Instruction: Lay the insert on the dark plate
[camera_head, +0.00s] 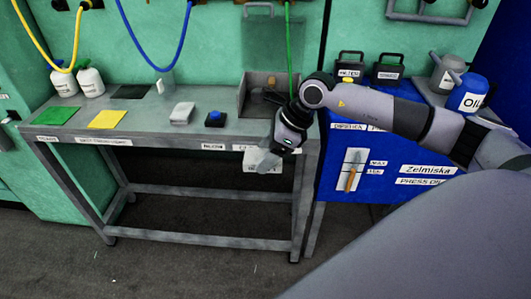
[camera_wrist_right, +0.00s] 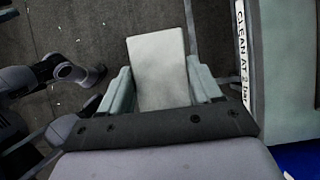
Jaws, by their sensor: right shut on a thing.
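My right gripper (camera_head: 266,160) hangs in front of the front edge of the grey bench, near its right end. In the right wrist view, my right gripper (camera_wrist_right: 163,88) is shut on a pale grey rectangular slab, the insert (camera_wrist_right: 158,62), which sticks out beyond the fingertips. In the head view the insert is hard to tell apart from the pale fingers and a white label behind. The dark plate (camera_head: 131,91) lies flat at the back left of the bench, well left of the gripper, with nothing seen on it. My left gripper is not seen.
White bottles (camera_head: 90,82) stand at the back left. A blue cabinet (camera_head: 337,184) adjoins on the right.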

